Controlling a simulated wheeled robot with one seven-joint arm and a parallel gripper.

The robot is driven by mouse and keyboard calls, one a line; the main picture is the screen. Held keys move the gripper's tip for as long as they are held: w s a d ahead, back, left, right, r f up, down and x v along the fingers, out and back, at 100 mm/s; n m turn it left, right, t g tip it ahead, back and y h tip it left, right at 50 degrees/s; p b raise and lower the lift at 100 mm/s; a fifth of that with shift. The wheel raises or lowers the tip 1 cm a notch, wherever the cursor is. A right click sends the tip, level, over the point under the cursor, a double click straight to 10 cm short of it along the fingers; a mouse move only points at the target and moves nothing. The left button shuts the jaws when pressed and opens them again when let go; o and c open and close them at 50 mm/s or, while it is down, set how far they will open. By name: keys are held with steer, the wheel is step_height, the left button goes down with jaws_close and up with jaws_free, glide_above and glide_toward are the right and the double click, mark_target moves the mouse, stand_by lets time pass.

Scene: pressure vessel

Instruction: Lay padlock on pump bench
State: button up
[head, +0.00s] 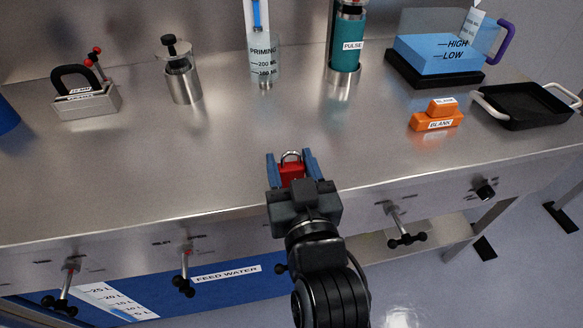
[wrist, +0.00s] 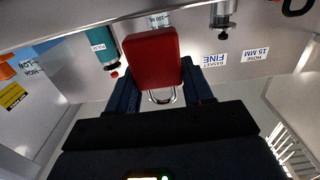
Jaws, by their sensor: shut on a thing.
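The red padlock (head: 291,173) with a silver shackle is between the blue fingers of my gripper (head: 291,163). My gripper is shut on its body. The steel pump bench (head: 200,150) stretches across the head view. My gripper and the padlock show over the front part of its top, near the front edge. I cannot tell whether the padlock touches the bench.
Along the back stand a grey block with a black handle (head: 86,101), a steel pot (head: 184,82), a priming cylinder (head: 265,70) and a teal cylinder (head: 346,45). Orange blanks (head: 437,118) and a black tray (head: 525,104) are at right. Valve handles (head: 404,226) jut from the front. The middle is clear.

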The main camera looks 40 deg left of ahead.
steer(key=shift+f, duration=0.5)
steer(key=shift+f, duration=0.1)
steer(key=shift+f, duration=0.15)
steer(key=o, duration=1.2)
steer(key=shift+s+d, duration=0.1)
steer(key=r+b+v, duration=0.1)
steer(key=v, duration=0.6)
steer(key=shift+s+d, duration=0.15)
steer(key=shift+d, duration=0.1)
